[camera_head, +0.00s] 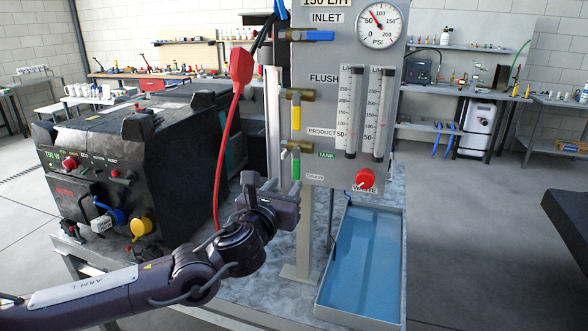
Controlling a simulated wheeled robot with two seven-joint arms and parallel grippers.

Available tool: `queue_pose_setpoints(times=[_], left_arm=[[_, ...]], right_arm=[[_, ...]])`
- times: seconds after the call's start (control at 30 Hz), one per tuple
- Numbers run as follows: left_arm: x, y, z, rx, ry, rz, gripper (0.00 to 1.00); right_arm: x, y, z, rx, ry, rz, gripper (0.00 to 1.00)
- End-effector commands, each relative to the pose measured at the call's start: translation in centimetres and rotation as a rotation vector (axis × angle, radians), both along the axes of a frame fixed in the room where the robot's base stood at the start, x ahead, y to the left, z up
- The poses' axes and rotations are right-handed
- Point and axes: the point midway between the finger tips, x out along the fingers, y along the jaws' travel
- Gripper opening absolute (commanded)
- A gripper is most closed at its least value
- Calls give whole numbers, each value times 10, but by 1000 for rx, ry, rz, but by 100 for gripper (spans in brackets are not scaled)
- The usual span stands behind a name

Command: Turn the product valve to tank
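The product valve (290,148) is a brass valve on the grey panel, beside the PRODUCT label (321,133). Its green handle (296,168) hangs straight down, towards the level of the small DRAIN label (315,177). The green TANK label (326,155) is to the right of the valve. My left gripper (270,186) is just below and left of the green handle, seen from behind. It overlaps the panel's lower left edge in the picture; I cannot tell whether it touches the handle. Its finger opening is not clear. My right gripper is not in view.
Above are the yellow flush handle (296,112), pointing down, and the blue inlet handle (319,36), lying sideways. A red waste knob (365,179) is at the lower right. A blue water tray (394,302) is below.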

Motion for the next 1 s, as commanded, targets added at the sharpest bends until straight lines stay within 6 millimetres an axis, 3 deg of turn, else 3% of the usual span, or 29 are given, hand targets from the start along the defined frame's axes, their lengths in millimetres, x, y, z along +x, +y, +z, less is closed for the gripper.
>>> queue_pose_setpoints(times=[0.4,0.83,1.0], left_arm=[[55,-19,3,-4,1,-1,38],[65,-22,0,-5,1,-1,38],[65,-22,0,-5,2,-1,19]], right_arm=[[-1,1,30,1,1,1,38],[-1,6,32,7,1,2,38],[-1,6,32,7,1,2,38]])
